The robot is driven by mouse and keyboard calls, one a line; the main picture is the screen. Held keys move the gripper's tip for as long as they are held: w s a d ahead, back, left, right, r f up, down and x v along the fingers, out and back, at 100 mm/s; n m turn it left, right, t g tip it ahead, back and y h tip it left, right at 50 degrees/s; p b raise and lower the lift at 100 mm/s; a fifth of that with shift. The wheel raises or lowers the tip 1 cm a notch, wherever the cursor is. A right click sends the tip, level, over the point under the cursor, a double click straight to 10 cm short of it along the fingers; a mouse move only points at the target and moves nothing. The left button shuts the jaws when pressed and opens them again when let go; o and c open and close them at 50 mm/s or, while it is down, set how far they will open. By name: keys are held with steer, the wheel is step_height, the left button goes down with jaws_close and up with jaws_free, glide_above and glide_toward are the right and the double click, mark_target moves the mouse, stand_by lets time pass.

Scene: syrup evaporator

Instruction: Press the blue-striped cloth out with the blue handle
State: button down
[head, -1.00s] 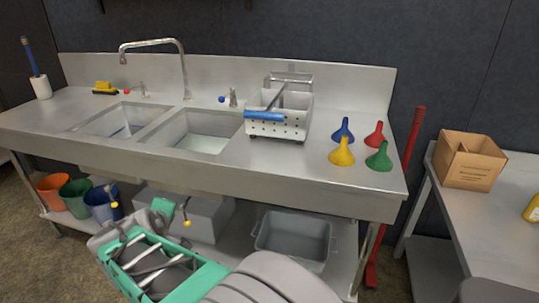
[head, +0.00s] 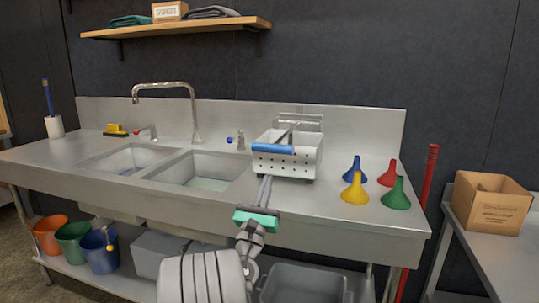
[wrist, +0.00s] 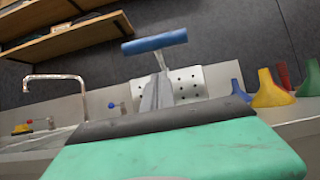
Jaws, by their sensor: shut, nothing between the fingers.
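The blue handle (head: 272,148) is a bar on a metal lever at the front of a white perforated press box (head: 290,165) on the steel counter. In the wrist view the blue handle (wrist: 154,43) shows ahead, above the fingertips, with the perforated box (wrist: 187,82) behind. My gripper (head: 265,179) is shut and empty, pointing at the press from in front of the counter edge, below the handle and apart from it. Its fingers (wrist: 156,92) also show in the wrist view. I cannot make out the blue-striped cloth; the inside of the box is hidden.
Two sink basins with a tall faucet (head: 195,115) lie left of the press. Blue, yellow, red and green funnels (head: 396,195) stand to its right. A cardboard box (head: 490,203) is on the right table. A wooden shelf (head: 178,29) hangs above. Buckets (head: 100,252) stand below.

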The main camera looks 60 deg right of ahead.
mark_target(288, 148)
steer(key=d+r, duration=0.1)
steer(key=r+p, duration=0.1)
steer(key=r, duration=0.1)
steer(key=d+r, duration=0.1)
steer(key=r, duration=0.1)
steer(key=shift+w+d+p, duration=0.25)
steer(key=shift+d+p, duration=0.05)
steer(key=shift+d, duration=0.05)
